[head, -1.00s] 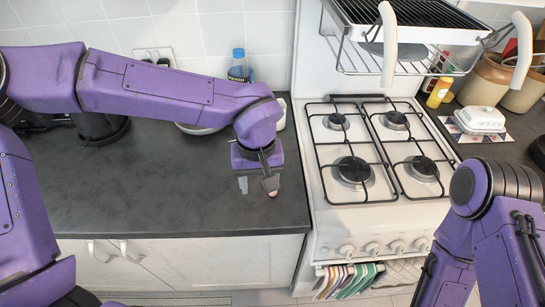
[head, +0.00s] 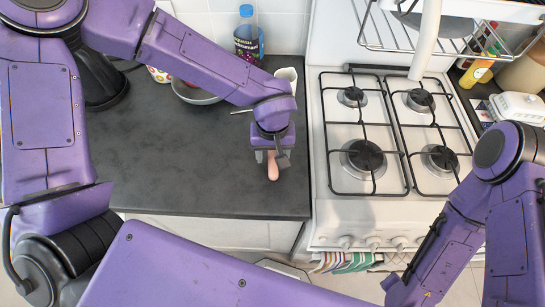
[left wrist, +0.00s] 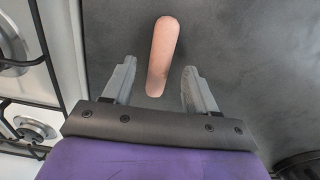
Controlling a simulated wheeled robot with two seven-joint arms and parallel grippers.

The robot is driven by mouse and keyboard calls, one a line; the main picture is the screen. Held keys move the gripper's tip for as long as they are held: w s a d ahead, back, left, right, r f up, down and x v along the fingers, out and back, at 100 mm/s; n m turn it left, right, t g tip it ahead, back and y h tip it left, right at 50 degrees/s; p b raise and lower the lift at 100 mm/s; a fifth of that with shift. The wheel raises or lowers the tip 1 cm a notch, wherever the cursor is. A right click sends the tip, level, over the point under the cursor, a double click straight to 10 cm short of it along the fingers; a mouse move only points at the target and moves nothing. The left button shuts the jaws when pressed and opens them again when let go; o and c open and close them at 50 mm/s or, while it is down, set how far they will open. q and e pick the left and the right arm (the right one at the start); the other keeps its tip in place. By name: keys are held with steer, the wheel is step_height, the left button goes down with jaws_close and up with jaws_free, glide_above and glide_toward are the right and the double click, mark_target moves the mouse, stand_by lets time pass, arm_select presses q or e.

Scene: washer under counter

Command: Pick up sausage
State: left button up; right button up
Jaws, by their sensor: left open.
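The sausage (head: 273,168) is a pinkish-brown stick on the dark counter near the stove, partly hidden by my left gripper in the head view. In the left wrist view the sausage (left wrist: 162,56) lies slightly tilted, its near end close to the gap between the fingers. My left gripper (head: 271,158) is over the sausage. In the wrist view the left gripper (left wrist: 156,83) is open, with one finger on each side and space between each finger and the sausage. My right gripper is not in view; only my right arm shows.
A white gas stove (head: 342,212) stands right beside the dark counter (head: 180,180). A bowl (head: 195,95), a blue-capped bottle (head: 247,35) and a white cup (head: 287,78) stand at the back. A dish rack (head: 385,35) hangs above the stove. The counter's front left is clear.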

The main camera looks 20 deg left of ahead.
arm_select(q)
steer(key=shift+f, duration=0.65)
steer(key=shift+s+d+r, duration=0.1)
steer(key=shift+s+r, duration=0.05)
steer(key=shift+s, duration=0.05)
steer(key=shift+c, duration=0.6)
steer(key=shift+w, duration=0.1)
jaws_close()
steer(key=shift+r, duration=0.1)
